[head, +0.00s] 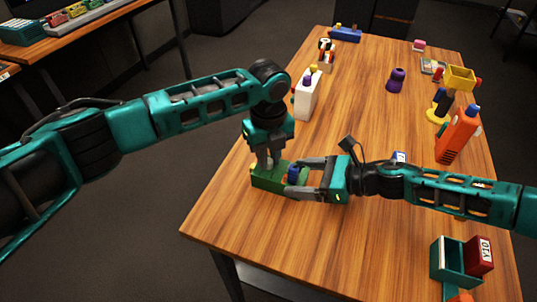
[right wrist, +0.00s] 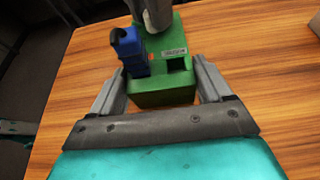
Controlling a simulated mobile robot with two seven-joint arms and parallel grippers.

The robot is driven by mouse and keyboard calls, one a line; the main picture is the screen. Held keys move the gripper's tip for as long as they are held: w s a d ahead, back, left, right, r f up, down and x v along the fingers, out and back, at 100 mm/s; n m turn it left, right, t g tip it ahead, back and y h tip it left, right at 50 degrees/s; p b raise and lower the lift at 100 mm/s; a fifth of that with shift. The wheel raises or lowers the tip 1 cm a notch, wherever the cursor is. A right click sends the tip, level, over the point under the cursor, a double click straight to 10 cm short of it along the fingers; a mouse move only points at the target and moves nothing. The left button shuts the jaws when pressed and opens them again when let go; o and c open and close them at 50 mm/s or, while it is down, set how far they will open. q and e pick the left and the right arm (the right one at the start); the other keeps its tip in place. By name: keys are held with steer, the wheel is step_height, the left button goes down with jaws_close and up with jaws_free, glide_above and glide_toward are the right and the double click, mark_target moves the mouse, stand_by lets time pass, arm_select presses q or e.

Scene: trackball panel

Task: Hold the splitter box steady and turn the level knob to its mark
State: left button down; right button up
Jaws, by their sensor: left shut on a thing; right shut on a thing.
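The green splitter box (head: 266,181) sits on the wooden table near its left edge. It also shows in the right wrist view (right wrist: 160,97), with a blue block-shaped part (right wrist: 128,48), a small label and a dark square opening on top. My right gripper (head: 289,178) comes in from the right, shut with its fingers on either side of the box. My left gripper (head: 269,165) points down from above, shut at the box's far end in the right wrist view. Its fingers hide the level knob, and the knob's mark cannot be seen.
A white box (head: 307,97) stands beyond the splitter box. An orange device (head: 457,135), a yellow-topped stand (head: 460,79) and a purple object (head: 396,80) are to the right. A teal tray (head: 449,262) lies at the near right. The table's middle is clear.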

mark_target(269, 160)
arm_select(q)
steer(key=n, duration=1.1)
steer(key=shift+n, duration=0.3)
stand_by(0.3)
steer(key=c, duration=1)
jaws_free()
steer(key=shift+r, duration=0.1)
step_height(269, 160, up, 12)
steer(key=shift+f, duration=0.1)
